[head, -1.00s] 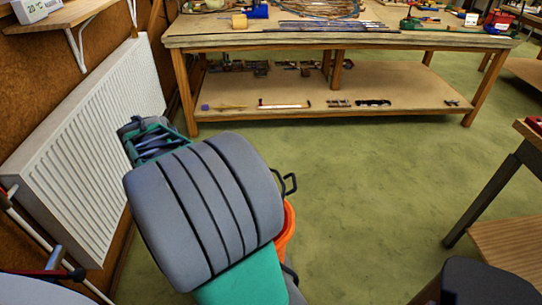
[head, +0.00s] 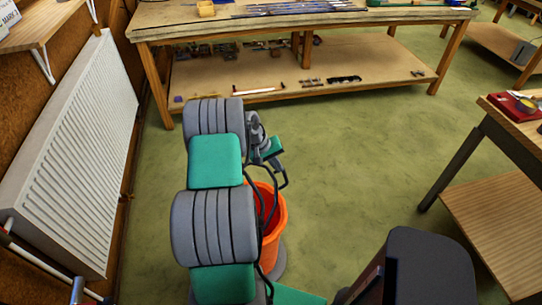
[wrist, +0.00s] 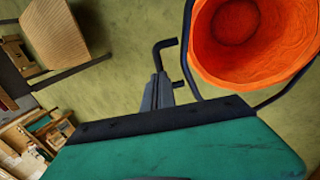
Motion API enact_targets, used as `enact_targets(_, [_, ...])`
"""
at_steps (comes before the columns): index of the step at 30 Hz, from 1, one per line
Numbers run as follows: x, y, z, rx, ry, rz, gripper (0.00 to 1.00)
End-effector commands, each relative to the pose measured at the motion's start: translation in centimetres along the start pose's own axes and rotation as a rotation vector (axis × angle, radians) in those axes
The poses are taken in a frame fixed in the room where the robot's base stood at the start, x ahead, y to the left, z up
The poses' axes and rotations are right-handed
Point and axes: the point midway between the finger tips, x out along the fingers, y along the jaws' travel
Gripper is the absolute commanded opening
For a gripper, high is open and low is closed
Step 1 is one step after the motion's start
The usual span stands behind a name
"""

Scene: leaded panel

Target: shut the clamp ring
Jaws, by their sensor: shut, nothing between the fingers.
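I cannot make out the clamp ring in either current view. My gripper (wrist: 159,88) shows in the wrist view as narrow grey fingers beyond the green housing, shut and empty. It points down over the green floor, away from any bench top. In the head view my folded arm is in front of me, well short of the far workbench (head: 215,103), and the fingertips are hard to pick out there.
Metal strips (head: 290,9) lie on the far bench; tools lie on its lower shelf. A white radiator (head: 75,150) lines the left wall. A wooden table (head: 505,112) with a red item (head: 512,104) stands right. A dark seat-like shape (head: 425,265) is near.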

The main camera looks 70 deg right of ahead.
Motion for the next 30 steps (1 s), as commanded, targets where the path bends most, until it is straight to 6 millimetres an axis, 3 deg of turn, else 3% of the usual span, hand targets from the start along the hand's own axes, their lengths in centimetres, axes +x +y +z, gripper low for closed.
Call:
enact_targets(6, [2.4, -0.1, 0.0, 0.0, 0.0, 0.0, 0.0])
enact_targets(17, [2.7, -0.1, -0.1, -0.001, 0.002, -0.001, 0.0])
enact_targets(22, [3.7, 0.0, 0.0, 0.0, 0.001, -0.02, 0.0])
enact_targets(26, [6.0, 0.3, 0.0, 0.004, 0.0, -0.063, 0.0])
enact_targets(30, [9.8, 0.6, 0.0, 0.005, 0.0, -0.141, 0.0])
